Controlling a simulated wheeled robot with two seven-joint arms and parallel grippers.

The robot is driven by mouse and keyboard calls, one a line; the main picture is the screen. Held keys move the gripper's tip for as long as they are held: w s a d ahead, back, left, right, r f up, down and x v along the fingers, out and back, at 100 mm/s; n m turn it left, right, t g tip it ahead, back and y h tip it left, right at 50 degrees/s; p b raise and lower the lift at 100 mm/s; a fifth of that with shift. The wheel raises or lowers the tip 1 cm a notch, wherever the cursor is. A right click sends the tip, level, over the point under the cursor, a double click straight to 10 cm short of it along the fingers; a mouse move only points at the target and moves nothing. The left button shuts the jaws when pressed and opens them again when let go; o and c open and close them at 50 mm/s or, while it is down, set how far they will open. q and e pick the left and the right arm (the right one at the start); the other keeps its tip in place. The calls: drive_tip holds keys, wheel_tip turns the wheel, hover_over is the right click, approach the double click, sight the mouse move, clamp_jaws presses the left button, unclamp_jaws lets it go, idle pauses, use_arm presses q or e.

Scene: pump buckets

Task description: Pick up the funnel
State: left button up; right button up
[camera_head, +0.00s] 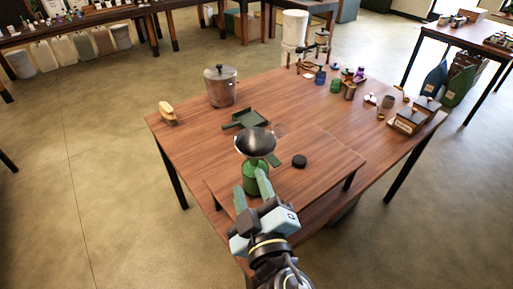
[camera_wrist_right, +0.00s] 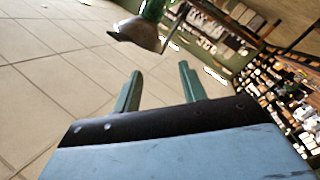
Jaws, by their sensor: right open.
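The funnel (camera_head: 256,141) is a wide dark-grey metal bowl at the near middle of the table in the head view. It sits on top of a green bottle (camera_head: 250,179). In the right wrist view, the funnel (camera_wrist_right: 139,34) and part of the green bottle (camera_wrist_right: 153,9) show at the top, beyond the fingertips. My right gripper (camera_head: 251,181) reaches in from below, just in front of the bottle and below the funnel's rim. Its green fingers (camera_wrist_right: 160,75) are apart with nothing between them. My left gripper is out of view.
The wooden table (camera_head: 190,145) has a raised board at its near side. A dark green tray (camera_head: 246,119) lies behind the funnel and a black lid (camera_head: 299,161) to its right. A metal pot (camera_head: 220,88), a brush (camera_head: 167,113) and several small items stand farther back.

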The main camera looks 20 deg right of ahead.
sight(243, 150)
drive_tip(key=w+p, duration=0.1)
drive_tip(key=w, duration=0.3)
drive_tip(key=w+d, duration=0.1)
drive_tip(key=w, duration=0.3)
drive_tip(key=w+p, duration=0.1)
drive_tip(key=w, duration=0.3)
drive_tip(key=shift+d+p, duration=0.25)
drive_tip(key=shift+p, duration=0.1)
drive_tip(key=shift+w+f, duration=0.1)
drive_tip(key=shift+w, duration=0.2)
drive_tip(key=shift+s, duration=0.15)
clamp_jaws()
